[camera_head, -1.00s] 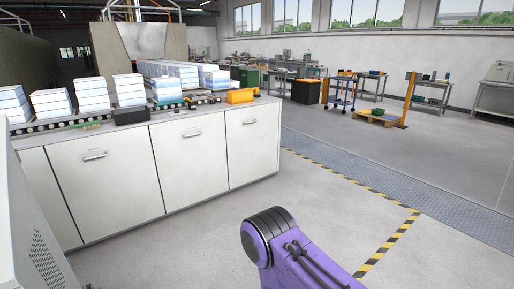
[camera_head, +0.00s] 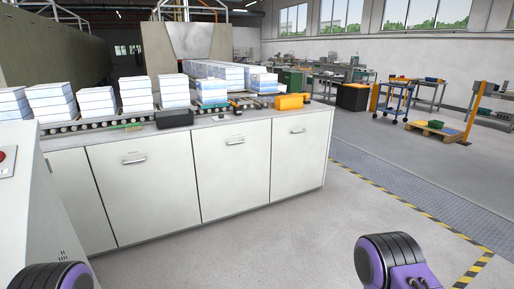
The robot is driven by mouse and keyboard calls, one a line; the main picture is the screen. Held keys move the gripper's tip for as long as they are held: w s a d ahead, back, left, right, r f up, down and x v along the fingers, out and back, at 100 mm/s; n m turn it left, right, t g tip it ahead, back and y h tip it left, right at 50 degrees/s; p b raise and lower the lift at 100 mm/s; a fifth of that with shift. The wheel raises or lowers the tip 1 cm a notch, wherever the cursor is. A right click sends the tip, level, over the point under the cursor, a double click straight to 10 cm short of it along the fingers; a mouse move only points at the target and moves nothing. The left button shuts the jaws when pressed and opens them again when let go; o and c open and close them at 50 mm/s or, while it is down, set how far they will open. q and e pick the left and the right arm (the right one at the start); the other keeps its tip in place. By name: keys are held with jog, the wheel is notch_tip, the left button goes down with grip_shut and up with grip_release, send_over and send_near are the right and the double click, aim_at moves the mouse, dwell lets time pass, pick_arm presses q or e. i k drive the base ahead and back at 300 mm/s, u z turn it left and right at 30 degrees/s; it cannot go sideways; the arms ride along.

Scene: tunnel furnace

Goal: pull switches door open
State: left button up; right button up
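A long white cabinet (camera_head: 200,222) stands ahead with several flat doors, all closed. Its doors have small horizontal handles: a left handle (camera_head: 134,161), a middle handle (camera_head: 235,142) and a right handle (camera_head: 298,131). No door in view carries a label that I can read as switches. A grey-white panel housing with a red button (camera_head: 3,157) stands at the left edge. Parts of my purple and black arms show at the bottom left and bottom right, apart from the cabinet. Neither gripper is in view.
A roller conveyor with several stacks of white-blue blocks (camera_head: 96,103) runs along the cabinet top. An orange box (camera_head: 289,102) and a black box (camera_head: 174,118) sit there too. Open grey floor (camera_head: 300,230) lies before the cabinet, bounded right by black-yellow tape (camera_head: 410,205).

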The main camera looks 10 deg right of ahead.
aim_at(300, 142)
jog(key=z, duration=0.65)
jog(key=i, duration=1.4)
jog(key=z, duration=0.6)
jog(key=i, duration=1.95)
jog(key=u, duration=0.5)
jog(key=i, duration=1)
jog(key=u, duration=0.25)
